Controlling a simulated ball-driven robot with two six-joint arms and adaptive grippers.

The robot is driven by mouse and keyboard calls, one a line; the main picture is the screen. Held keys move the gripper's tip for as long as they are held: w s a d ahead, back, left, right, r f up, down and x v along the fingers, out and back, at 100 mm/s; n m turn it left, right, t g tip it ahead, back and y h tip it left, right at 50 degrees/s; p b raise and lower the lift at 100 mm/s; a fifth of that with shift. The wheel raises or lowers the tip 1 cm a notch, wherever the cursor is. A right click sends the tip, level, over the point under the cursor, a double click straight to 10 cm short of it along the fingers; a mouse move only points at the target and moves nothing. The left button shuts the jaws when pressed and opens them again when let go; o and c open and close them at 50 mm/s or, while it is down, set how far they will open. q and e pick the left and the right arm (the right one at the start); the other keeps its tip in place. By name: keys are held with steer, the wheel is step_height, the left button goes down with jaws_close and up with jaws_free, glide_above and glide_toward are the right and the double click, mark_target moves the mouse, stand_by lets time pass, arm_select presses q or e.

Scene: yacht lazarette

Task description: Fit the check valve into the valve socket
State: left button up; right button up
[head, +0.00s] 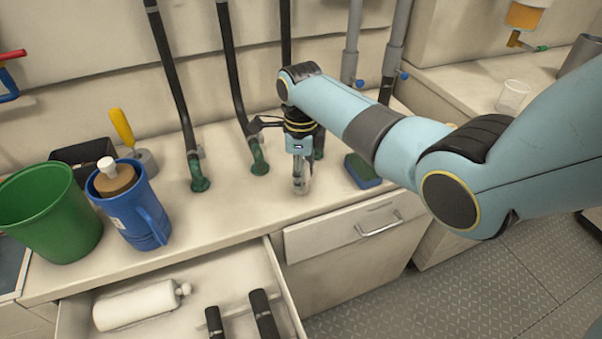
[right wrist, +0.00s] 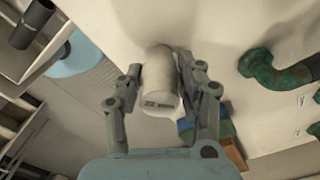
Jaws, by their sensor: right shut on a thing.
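My right gripper (head: 300,186) points down over the counter, left of the sponge. It is shut on a pale grey cylinder (right wrist: 160,82) with a small dark marking on its near end. In the head view its fingers mostly hide the cylinder, and I cannot tell for sure that it is the check valve. Its far end seems at or close to the counter. Green elbow fittings (head: 199,184) stand at the feet of black hoses, left of and behind the gripper; one green elbow (right wrist: 280,75) also shows in the right wrist view. I cannot make out the valve socket. My left gripper is out of view.
A blue jug (head: 142,220) and a green bucket (head: 50,212) stand at the left. A blue-green sponge (head: 362,171) lies right of the gripper. An open drawer (head: 190,303) below holds a white bottle (head: 136,305) and dark tubes.

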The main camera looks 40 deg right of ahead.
steer(key=shift+r, duration=0.1)
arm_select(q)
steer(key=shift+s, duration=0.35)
arm_select(e)
steer(key=o, duration=1.2)
steer(key=shift+c, duration=0.2)
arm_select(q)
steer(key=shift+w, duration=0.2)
arm_select(e)
steer(key=shift+r, duration=0.2)
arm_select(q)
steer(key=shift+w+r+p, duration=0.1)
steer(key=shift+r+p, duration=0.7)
arm_select(e)
step_height(320, 180, up, 12)
steer(key=shift+f, duration=0.2)
